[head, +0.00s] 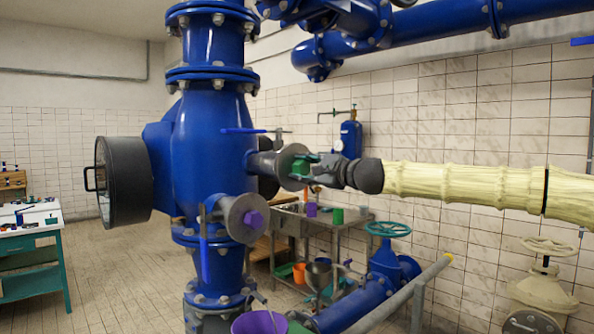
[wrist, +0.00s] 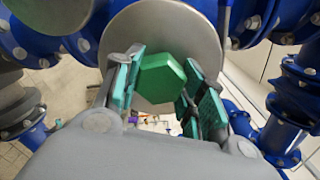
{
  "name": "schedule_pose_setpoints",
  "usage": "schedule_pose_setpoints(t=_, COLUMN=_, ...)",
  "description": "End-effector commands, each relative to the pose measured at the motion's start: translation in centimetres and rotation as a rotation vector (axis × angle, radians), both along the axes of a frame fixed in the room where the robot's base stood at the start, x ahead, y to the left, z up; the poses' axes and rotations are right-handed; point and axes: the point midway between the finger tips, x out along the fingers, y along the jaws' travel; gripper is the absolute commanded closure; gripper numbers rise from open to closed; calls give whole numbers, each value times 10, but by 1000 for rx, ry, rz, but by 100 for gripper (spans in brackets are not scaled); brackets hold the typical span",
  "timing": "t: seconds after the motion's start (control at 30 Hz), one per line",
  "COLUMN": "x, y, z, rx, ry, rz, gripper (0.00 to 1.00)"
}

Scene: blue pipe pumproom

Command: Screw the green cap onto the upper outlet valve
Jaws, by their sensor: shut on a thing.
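The green cap (wrist: 161,78) is hexagonal and sits between my gripper's fingers (wrist: 160,88), against or very close to the round grey flange (wrist: 190,28) of an outlet. In the head view my gripper (head: 308,168) reaches in from the right and is shut on the green cap (head: 300,166) at the upper outlet valve (head: 266,164) on the blue pipe body. Whether the threads are engaged cannot be seen. A blue lever (head: 243,131) sits above this outlet.
A metal bench (head: 345,226) with a green cup (head: 338,216) and a purple cup (head: 311,209) stands behind. A purple bucket (head: 260,323) is below the pipe. A blue valve with a teal handwheel (head: 388,229) and a grey rail (head: 405,293) stand at lower right.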

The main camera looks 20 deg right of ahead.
Motion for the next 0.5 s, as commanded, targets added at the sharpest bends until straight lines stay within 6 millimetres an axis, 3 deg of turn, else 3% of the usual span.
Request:
schedule_pose_setpoints(t=0.27, x=2, y=-2, z=-1, rx=438, ry=180, rz=-3, gripper=84)
schedule_pose_setpoints(t=0.3, x=1, y=-1, z=1, rx=440, ry=181, rz=-2, gripper=54)
schedule_pose_setpoints(t=0.4, x=1, y=-1, z=1, rx=433, ry=178, rz=-2, gripper=36)
schedule_pose_setpoints(t=0.5, x=1, y=-1, z=0, rx=431, ry=178, rz=-2, gripper=35)
